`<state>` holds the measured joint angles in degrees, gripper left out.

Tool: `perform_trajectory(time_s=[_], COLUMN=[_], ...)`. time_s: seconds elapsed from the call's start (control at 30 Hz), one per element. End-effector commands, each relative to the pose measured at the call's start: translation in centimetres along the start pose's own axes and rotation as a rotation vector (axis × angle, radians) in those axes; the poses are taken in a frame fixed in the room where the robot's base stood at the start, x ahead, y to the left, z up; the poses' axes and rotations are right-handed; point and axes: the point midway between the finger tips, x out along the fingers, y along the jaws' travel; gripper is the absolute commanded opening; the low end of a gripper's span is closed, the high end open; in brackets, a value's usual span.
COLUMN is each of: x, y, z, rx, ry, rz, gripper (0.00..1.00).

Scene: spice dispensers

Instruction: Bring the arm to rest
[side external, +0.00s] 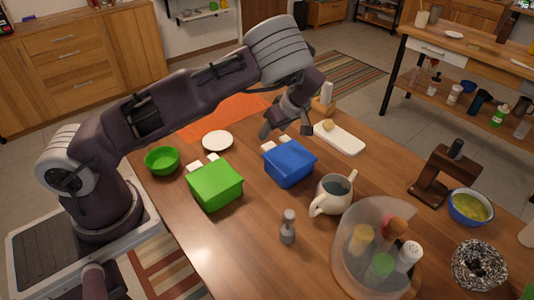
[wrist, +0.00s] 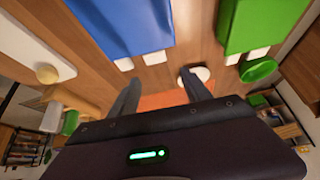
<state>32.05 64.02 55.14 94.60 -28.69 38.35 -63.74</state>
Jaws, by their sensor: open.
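My gripper (side external: 286,130) hangs above the table (side external: 185,225), on the far side of the blue box. Its two fingers are apart with nothing between them, which also shows in the wrist view (wrist: 160,78). The blue box (side external: 290,165) with white tabs sits mid-table and fills the upper left of the wrist view (wrist: 120,22). The green box (side external: 215,187), also with white tabs, stands to its left and shows at the upper right of the wrist view (wrist: 262,22). My arm reaches across from the left.
A white plate (side external: 217,141) and green bowl (side external: 162,161) lie near the arm. A white board (side external: 345,140) is right of the gripper. A mug (side external: 332,200), grinder (side external: 288,228) and clear round container (side external: 345,262) with several shakers stand nearer. A brown stand (side external: 432,192) is farther right.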

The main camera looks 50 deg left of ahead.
Motion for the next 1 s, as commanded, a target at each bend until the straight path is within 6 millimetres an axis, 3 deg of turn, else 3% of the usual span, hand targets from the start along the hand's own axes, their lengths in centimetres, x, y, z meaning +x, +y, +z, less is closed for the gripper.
perform_trajectory(time_s=[0.07, 0.27, 0.4, 0.5, 0.6, 0.7, 0.83, 1.0], x=[-2.8, -14.9, -23.1, -27.1, -28.8, -28.9, -28.4, -28.3], y=[-1.2, -7.8, -14.3, -20.0, -25.2, -28.7, -30.8, -31.1], z=[-0.3, -0.5, -1.2, -1.5, -1.4, -1.1, -0.9, -0.8], rx=[0.028, 0.324, 0.621, 0.85, 1.059, 1.208, 1.304, 1.321], ry=[-0.112, -0.454, -0.517, -0.442, -0.294, -0.144, -0.033, -0.015], rz=[0.006, 0.177, 0.414, 0.583, 0.695, 0.739, 0.746, 0.745], gripper=[0.56, 0.56, 0.56, 0.56, 0.56, 0.56, 0.56, 0.56])
